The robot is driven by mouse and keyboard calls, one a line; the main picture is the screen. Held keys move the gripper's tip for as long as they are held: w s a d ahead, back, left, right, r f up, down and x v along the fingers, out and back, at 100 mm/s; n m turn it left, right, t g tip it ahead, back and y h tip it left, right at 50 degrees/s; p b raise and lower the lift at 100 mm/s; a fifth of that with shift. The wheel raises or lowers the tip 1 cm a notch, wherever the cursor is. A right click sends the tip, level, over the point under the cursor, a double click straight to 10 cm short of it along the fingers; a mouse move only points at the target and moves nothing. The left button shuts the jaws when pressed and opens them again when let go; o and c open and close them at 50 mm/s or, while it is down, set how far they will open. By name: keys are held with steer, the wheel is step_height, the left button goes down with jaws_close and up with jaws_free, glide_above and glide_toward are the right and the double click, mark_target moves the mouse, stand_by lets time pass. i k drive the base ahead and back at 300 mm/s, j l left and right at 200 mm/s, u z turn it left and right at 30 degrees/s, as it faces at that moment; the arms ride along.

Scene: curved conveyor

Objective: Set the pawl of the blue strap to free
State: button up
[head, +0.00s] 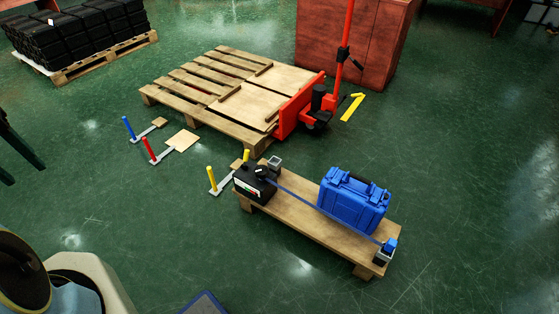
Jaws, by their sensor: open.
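The blue strap (295,192) runs taut-looking along a low wooden bench (298,218), from a black box (254,183) at its left end to a small grey holder with a blue block (389,245) at its right end. It passes along the near side of a blue case (353,200) standing on the bench. The black box has a small label with coloured marks on its front and a dark part (262,171) on top where the strap starts. The pawl is too small to make out, so its setting cannot be told. My gripper is not in view.
A wooden pallet (190,82) with a red pallet jack (318,100) stands behind the bench. Blue, red and yellow posts (212,180) stand on the floor to the left. A reddish cabinet (350,42) is at the back. The green floor in front of the bench is mostly clear.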

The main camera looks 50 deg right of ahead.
mark_target(246, 155)
steer(key=k+j+z, duration=0.1)
steer(key=z, duration=0.3)
steer(key=k+j+z, duration=0.1)
steer(key=z, duration=0.3)
steer(key=k+j+z, duration=0.15)
steer(key=z, duration=0.25)
steer(key=k+z, duration=0.1)
steer(key=z, duration=0.3)
steer(key=k, duration=0.5)
steer(key=i+j+u, duration=0.15)
steer(key=i+u, duration=0.2)
steer(key=i, duration=0.3)
steer(key=i+u, duration=0.3)
steer(key=i, duration=0.35)
steer(key=i+l+u, duration=0.35)
steer(key=i, duration=0.25)
steer(key=j, duration=0.1)
